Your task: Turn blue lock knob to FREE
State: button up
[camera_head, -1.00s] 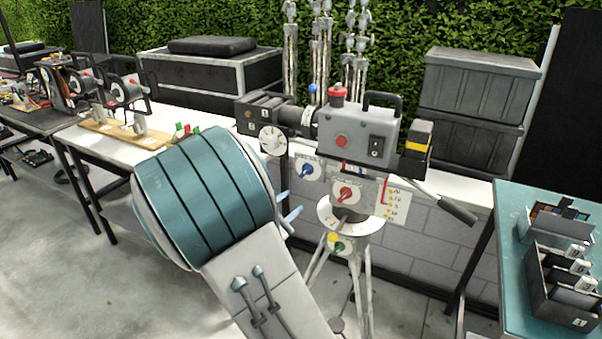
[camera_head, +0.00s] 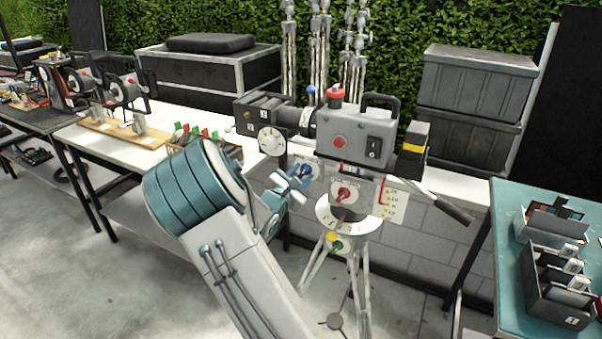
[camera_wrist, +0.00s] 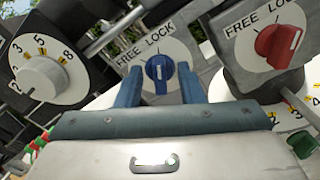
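The blue lock knob (camera_wrist: 159,70) sits on a white plate (camera_wrist: 128,62) marked FREE and LOCK in the wrist view. Its white pointer line looks roughly upright, between the two words. My gripper (camera_wrist: 158,82) is open, with one blue finger on each side of the knob in the picture; I cannot tell whether they touch it. In the head view the blue knob (camera_head: 305,172) shows beside my gripper (camera_head: 296,186), under the camera on the tripod. A red knob (camera_wrist: 279,44) on a similar FREE/LOCK plate is to the right.
A numbered white dial (camera_wrist: 42,80) is at left in the wrist view. The camera body (camera_head: 343,138) and its handle (camera_head: 445,206) stand above and right of my gripper. A yellow knob (camera_head: 331,237) and a green knob (camera_wrist: 303,145) are lower down.

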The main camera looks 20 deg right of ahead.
jog(key=shift+w+d, duration=0.2)
jog(key=shift+d, duration=0.1)
